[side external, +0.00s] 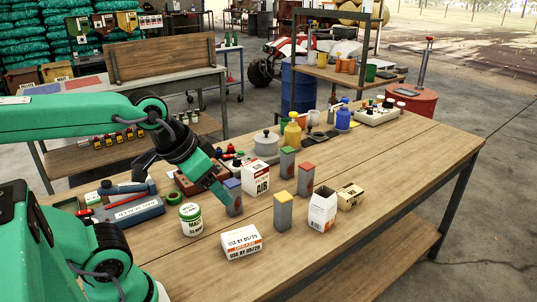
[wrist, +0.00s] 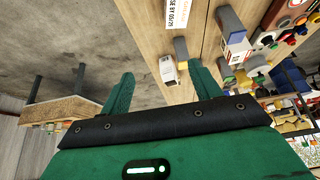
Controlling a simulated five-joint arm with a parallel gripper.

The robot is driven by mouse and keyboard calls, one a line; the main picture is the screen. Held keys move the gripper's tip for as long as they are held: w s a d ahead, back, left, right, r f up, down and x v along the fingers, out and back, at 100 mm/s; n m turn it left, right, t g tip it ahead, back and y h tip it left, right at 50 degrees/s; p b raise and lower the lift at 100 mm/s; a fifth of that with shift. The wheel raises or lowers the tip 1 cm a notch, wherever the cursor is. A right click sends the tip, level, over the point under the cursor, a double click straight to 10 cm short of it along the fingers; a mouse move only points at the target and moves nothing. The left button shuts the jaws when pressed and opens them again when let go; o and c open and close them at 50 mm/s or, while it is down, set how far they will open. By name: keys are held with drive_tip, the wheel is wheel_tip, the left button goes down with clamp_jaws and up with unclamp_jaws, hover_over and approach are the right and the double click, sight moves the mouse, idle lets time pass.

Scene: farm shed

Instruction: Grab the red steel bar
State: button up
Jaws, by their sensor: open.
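The red steel bar (side external: 305,180) is a short upright grey block with a red top. It stands on the wooden table, just right of the white AIR box in the side view. My gripper (side external: 222,194) is open and empty, above the table by the blue-topped bar, to the left of the red one and apart from it. In the wrist view my gripper's two fingers (wrist: 161,82) are spread wide with nothing held between them. I cannot pick out the red bar for certain in the wrist view.
Similar bars with blue (side external: 233,198), green (side external: 287,163) and yellow (side external: 283,212) tops stand close by. The AIR box (side external: 256,178), an open white carton (side external: 322,211), a USE BY box (side external: 241,243) and a white tin (side external: 190,220) are near. The table's right side is clearer.

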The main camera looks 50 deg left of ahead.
drive_tip(key=shift+w+r, duration=0.1)
drive_tip(key=w+a+r+g, duration=0.15)
drive_tip(key=w+r, duration=0.35)
drive_tip(key=w, duration=0.6)
drive_tip(key=g, duration=0.3)
hover_over(307, 165)
drive_tip(key=s+d, duration=0.5)
drive_tip(key=s, duration=0.2)
wheel_tip(307, 165, down, 7)
drive_tip(key=shift+n+g, duration=0.55)
drive_tip(key=shift+n, duration=0.05)
drive_tip(key=w+a+f, duration=0.1)
drive_tip(key=w+f, duration=0.1)
drive_tip(key=f, duration=0.1)
drive_tip(key=w+a+f, duration=0.2)
drive_tip(key=f, duration=0.1)
drive_tip(key=w+a+f, duration=0.1)
drive_tip(key=w+f, duration=0.2)
drive_tip(key=f, duration=0.1)
drive_tip(key=shift+a+f, duration=0.1)
drive_tip(key=shift+a, duration=0.3)
drive_tip(key=shift+w+a+f, duration=0.1)
drive_tip(key=shift+f, duration=0.2)
drive_tip(key=shift+f, duration=0.1)
drive_tip(key=shift+f, duration=1.2)
